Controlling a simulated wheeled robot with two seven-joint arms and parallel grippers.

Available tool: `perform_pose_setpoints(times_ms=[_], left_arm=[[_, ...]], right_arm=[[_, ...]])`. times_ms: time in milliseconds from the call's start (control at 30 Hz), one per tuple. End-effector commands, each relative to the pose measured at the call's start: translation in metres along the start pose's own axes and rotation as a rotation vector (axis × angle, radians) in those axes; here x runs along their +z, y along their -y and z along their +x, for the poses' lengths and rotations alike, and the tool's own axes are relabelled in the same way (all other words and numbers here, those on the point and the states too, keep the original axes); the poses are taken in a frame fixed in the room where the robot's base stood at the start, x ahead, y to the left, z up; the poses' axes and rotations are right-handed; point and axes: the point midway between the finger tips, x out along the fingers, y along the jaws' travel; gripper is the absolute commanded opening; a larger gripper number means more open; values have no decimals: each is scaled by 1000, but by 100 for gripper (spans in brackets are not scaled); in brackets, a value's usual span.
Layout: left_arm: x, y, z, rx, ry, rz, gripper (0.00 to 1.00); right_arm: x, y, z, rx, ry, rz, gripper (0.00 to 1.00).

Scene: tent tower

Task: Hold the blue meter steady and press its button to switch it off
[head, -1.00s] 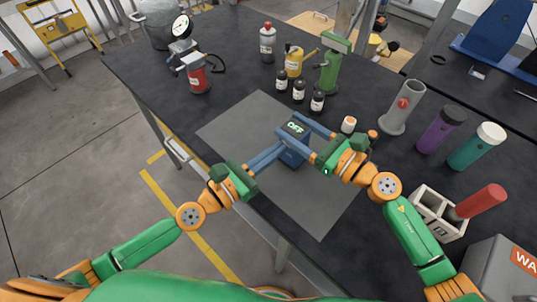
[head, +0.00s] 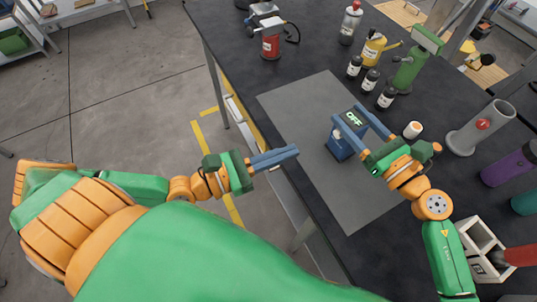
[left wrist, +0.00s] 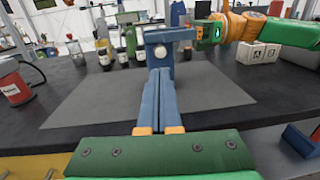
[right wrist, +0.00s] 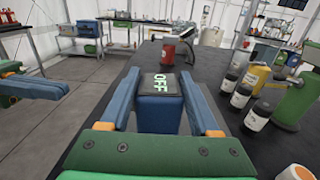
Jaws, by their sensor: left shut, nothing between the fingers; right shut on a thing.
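The blue meter (head: 342,144) stands upright on the grey mat (head: 300,108). Its dark screen reads OFF in the head view and in the right wrist view (right wrist: 158,84). My right gripper (head: 352,123) is shut on the meter, one finger on each side of its body. My left gripper (head: 290,153) is shut and empty, left of the meter and apart from it, near the table's front edge. In the left wrist view the meter (left wrist: 165,50) stands beyond my closed left fingers, with a pale round button (left wrist: 161,52) on its facing side.
Small dark bottles (head: 371,80), a yellow can (head: 373,48) and a green pump-like stand (head: 412,68) are behind the mat. A white-and-orange cap (head: 412,130) lies right of the meter. A grey tube holder (head: 480,127) stands farther right. The mat's left part is clear.

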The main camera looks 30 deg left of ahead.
Motion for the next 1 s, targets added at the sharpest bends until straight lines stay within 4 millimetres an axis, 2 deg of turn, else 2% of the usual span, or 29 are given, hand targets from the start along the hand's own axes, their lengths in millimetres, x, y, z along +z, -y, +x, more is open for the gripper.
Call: perform_pose_setpoints(times_ms=[100,300,1000], left_arm=[[-2,0,-20,-2,-6,-1,0],[-1,0,-35,-1,-2,-2,0],[-1,0,-35,0,-1,-1,0]], right_arm=[[-5,0,-1,2,-10,1,0],[-5,0,-1,0,-11,0,0],[-5,0,-1,0,-12,0,0]])
